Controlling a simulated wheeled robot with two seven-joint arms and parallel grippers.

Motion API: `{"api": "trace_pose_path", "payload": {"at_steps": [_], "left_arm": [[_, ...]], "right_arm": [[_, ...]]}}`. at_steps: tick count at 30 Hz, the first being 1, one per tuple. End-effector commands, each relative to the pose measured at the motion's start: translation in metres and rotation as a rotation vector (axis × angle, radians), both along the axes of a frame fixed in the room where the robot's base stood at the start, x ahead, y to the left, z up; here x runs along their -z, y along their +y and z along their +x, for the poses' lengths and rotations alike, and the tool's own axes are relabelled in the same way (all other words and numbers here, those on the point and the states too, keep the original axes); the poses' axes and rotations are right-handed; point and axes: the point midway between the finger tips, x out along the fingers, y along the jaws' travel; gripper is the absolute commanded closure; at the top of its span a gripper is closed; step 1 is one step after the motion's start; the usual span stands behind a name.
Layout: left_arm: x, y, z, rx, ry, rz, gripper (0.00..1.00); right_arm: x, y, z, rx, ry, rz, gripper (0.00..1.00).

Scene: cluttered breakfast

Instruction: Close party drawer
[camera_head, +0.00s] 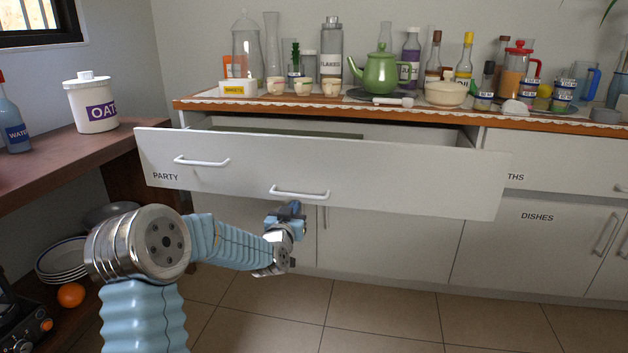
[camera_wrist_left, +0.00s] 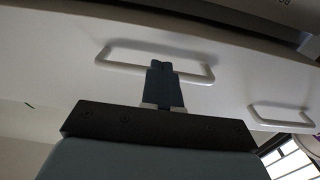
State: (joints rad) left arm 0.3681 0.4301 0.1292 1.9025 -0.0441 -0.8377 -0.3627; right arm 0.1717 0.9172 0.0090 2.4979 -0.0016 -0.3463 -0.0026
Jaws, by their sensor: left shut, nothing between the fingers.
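The party drawer (camera_head: 330,170) is pulled out from the white cabinet, with a dark gap showing behind its front. Its front carries the label PARTY at the left and two white handles, a left handle (camera_head: 202,161) and a right handle (camera_head: 300,193). My left gripper (camera_head: 292,208) is shut and empty, just below the right handle. In the left wrist view its closed fingertips (camera_wrist_left: 161,68) overlap the near handle (camera_wrist_left: 150,58) in the picture; I cannot tell whether they touch it. My right gripper is not in view.
The counter (camera_head: 190,104) above holds a green teapot (camera_head: 380,73), bottles, jars and small cups. A brown side shelf (camera_head: 50,148) at the left bears a white OATS canister (camera_head: 92,102). Tiled floor is clear.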

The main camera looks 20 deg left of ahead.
Motion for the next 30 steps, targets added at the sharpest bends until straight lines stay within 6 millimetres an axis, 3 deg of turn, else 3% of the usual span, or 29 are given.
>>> {"api": "trace_pose_path", "payload": {"at_steps": [30], "left_arm": [[0.000,0.005,0.020,0.000,-0.001,0.000,1.00]], "right_arm": [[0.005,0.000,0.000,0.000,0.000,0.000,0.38]]}}
